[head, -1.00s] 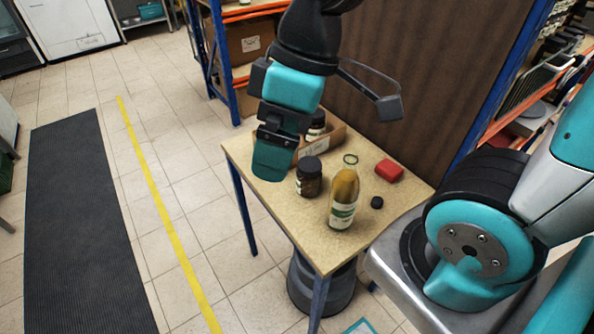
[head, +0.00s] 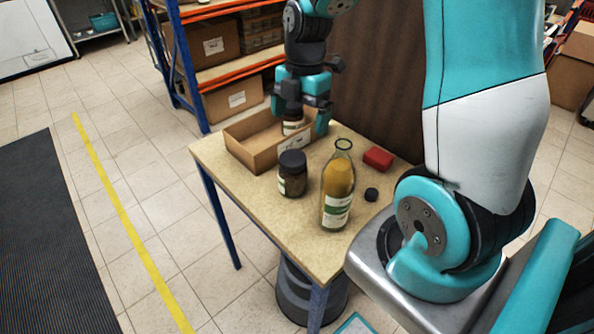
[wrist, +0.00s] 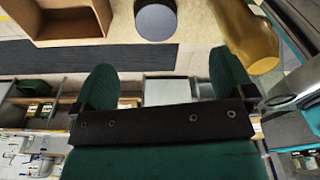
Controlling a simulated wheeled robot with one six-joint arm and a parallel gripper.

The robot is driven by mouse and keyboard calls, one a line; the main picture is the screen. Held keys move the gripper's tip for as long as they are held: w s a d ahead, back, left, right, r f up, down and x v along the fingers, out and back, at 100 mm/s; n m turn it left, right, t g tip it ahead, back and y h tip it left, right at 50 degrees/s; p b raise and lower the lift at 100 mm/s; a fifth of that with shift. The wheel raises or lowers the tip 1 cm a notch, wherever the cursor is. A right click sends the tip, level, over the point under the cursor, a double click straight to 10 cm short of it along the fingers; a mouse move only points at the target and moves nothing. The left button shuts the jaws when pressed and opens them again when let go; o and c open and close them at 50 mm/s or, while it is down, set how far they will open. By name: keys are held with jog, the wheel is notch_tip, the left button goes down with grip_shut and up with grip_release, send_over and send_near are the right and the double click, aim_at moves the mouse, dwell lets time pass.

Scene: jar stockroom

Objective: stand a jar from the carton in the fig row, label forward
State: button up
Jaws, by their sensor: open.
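The open carton (head: 250,157) stands at the far side of the small table; part of it shows in the wrist view (wrist: 68,32). A jar with a pale label (head: 293,124) stands in its right part, its top hidden by my gripper. My gripper (head: 302,118) points down over that end, open. In the wrist view my gripper (wrist: 163,75) has its green fingers apart with no jar visible between them. I cannot tell whether they straddle the jar. A dark-lidded jar (head: 292,176) stands upright on the table, its lid also in the wrist view (wrist: 155,20). The fig row is not identifiable.
A bottle of yellow contents (head: 337,192) stands near the dark-lidded jar. A red block (head: 378,158) and a small black cap (head: 371,194) lie right of it. A brown panel (head: 375,90) rises behind the table (head: 262,215). Blue-and-orange racking (head: 225,72) holds cartons.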

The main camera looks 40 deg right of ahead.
aim_at(293, 157)
jog(key=f, duration=0.2)
jog(key=a+f, duration=0.1)
jog(key=f, duration=0.5)
jog(key=shift+a, duration=0.15)
jog(key=f, duration=0.5)
jog(key=shift+w+a+f+p, duration=0.1)
jog(key=shift+a+p, duration=0.25)
jog(key=shift+p, duration=0.05)
jog(key=c, duration=1.4)
notch_tip(293, 157, up, 20)
jog(key=shift+r, duration=0.1)
